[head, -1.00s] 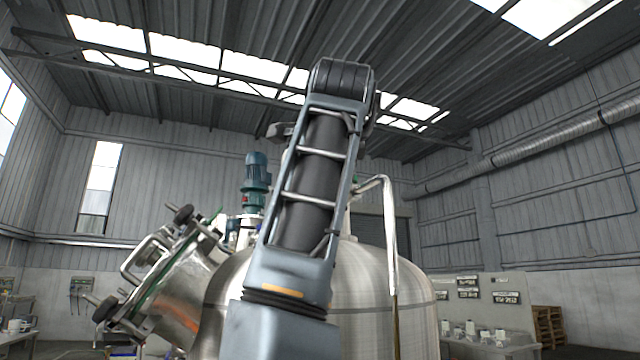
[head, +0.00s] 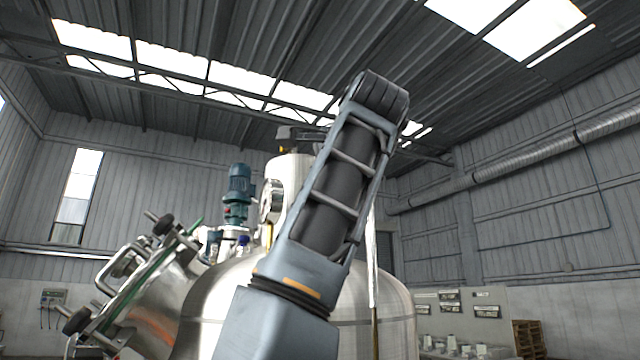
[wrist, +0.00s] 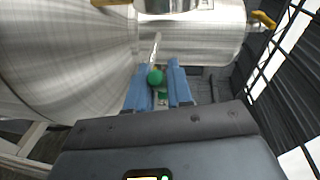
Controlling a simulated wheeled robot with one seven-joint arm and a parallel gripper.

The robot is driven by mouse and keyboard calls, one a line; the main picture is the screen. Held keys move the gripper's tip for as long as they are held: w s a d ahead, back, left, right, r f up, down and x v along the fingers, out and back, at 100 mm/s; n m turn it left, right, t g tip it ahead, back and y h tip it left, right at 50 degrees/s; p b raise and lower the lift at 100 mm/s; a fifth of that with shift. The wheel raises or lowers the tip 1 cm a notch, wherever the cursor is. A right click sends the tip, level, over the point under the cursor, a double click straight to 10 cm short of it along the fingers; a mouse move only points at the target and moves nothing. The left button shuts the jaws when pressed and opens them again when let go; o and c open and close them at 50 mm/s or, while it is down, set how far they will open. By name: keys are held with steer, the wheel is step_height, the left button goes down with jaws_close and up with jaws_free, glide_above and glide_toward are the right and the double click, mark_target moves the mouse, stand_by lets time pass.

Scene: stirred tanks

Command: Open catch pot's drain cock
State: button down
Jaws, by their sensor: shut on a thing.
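In the wrist view my gripper (wrist: 161,80) has its two blue fingers close together around a slim metal lever with a green ball knob (wrist: 155,77), which I take for the drain cock's handle. The knob shows between the fingers. The lever leads up toward a shiny steel vessel (wrist: 205,38), probably the catch pot. The cock's body is not clear. In the head view a small upright steel vessel (head: 288,173), likely the same pot, stands above the large tank, partly behind my arm. The fingers cannot be made out there.
The large domed steel tank (head: 225,297) fills the lower middle of the head view. A tilted hatch with clamps (head: 140,270) juts out at its left, beside a teal motor (head: 238,190). A yellow handle (wrist: 263,19) is at the wrist view's upper right.

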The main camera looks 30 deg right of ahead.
steer(key=c, duration=1.1)
jaws_free()
steer(key=b+v, duration=0.2)
steer(key=v, duration=0.5)
steer(key=shift+s, duration=0.35)
